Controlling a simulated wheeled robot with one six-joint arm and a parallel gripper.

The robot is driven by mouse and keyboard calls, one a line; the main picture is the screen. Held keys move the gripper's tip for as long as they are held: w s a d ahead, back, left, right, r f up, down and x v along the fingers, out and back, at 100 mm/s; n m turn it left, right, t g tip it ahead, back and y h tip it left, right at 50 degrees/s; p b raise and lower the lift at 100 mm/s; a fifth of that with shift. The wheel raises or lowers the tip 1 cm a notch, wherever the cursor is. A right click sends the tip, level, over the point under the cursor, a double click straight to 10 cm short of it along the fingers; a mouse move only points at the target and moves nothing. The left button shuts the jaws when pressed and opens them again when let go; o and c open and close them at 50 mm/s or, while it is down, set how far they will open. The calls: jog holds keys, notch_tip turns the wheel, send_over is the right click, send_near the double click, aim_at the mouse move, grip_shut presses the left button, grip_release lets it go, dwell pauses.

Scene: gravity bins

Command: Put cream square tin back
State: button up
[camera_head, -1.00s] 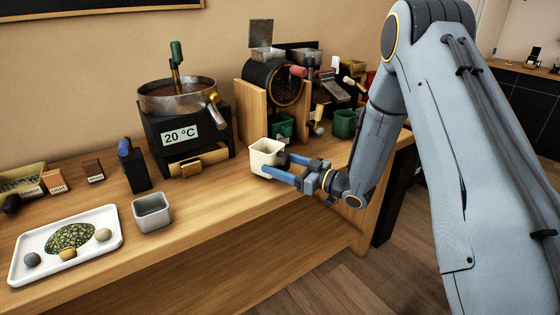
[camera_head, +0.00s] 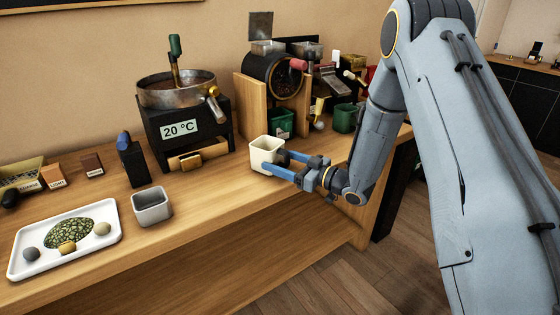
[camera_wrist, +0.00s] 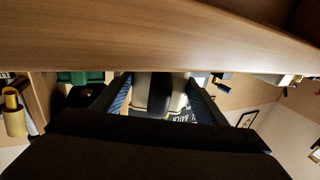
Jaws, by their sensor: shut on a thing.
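The cream square tin (camera_head: 266,154) is upright at the front part of the wooden bench, in front of the roaster with the drum. My gripper (camera_head: 277,164) comes in from the right and is shut on the tin, its blue fingers at the tin's sides. I cannot tell whether the tin's base touches the bench. In the wrist view the cream tin (camera_wrist: 176,82) shows between the two fingers, partly hidden by dark gripper parts.
A grey square tin (camera_head: 152,206) and a white tray (camera_head: 112,238) with green beans stand left on the bench (camera_head: 215,210). Green tins (camera_head: 344,118) stand at the back right. Bench between the grey and cream tins is clear.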

jog(key=shift+f, duration=0.2)
jog(key=o, duration=1.6)
jog(key=shift+c, duration=0.2)
jog(key=shift+d, duration=0.1)
jog(key=shift+b+v, duration=0.75)
jog(key=shift+v, duration=3.15)
